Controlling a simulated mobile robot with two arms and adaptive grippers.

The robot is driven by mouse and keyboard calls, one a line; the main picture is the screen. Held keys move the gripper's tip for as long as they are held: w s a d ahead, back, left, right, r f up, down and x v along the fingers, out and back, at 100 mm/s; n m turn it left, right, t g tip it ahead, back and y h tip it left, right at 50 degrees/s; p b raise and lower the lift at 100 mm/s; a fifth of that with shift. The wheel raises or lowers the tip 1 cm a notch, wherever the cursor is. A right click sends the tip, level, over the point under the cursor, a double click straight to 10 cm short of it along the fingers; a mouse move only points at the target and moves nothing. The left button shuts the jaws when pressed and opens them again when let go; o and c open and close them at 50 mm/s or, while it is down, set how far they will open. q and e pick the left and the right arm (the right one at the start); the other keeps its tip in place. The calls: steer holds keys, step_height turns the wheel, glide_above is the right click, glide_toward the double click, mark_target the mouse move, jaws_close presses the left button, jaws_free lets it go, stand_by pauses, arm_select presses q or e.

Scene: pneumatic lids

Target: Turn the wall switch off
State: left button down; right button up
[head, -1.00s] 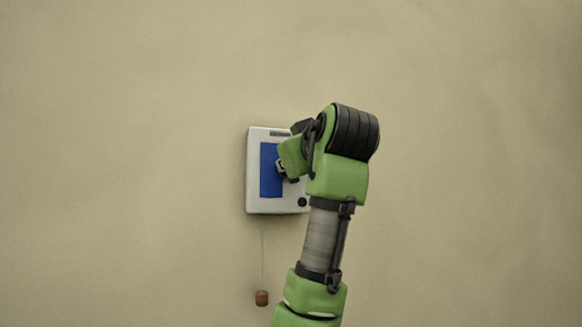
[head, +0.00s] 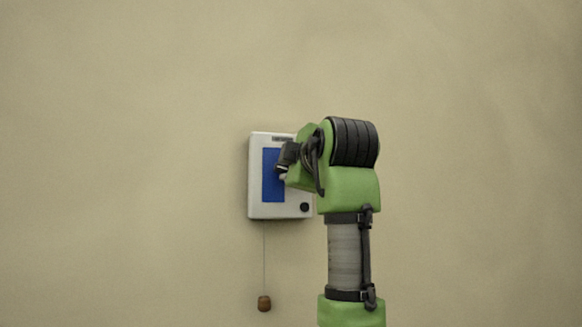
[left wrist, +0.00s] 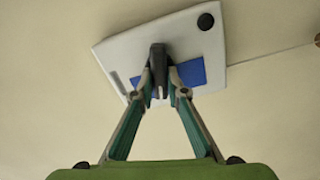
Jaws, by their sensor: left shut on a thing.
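The wall switch (head: 255,205) is a white box with a blue panel (head: 272,180) and a round black knob at its lower right. In the left wrist view the white box (left wrist: 120,57) shows at a tilt, with the blue panel (left wrist: 190,72) in its middle. My left gripper (head: 284,167) is at the right edge of the blue panel, partly hidden by its own arm. In the left wrist view my left gripper's fingers (left wrist: 160,82) meet on a dark upright piece, seemingly the switch's lever, over the panel. The lever's exact position is hard to tell. My right gripper is not in view.
A brown bob (head: 264,303) hangs on a thin cord below the box; it also shows at the right edge of the left wrist view (left wrist: 318,40). The plain beige wall (head: 120,150) around the box is clear.

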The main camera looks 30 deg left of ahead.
arm_select(q)
steer(key=shift+f+n+p, duration=0.1)
steer(key=shift+n+p, duration=0.2)
steer(key=shift+n, duration=1.3)
steer(key=c, duration=2)
jaws_free()
steer(key=v, duration=1.2)
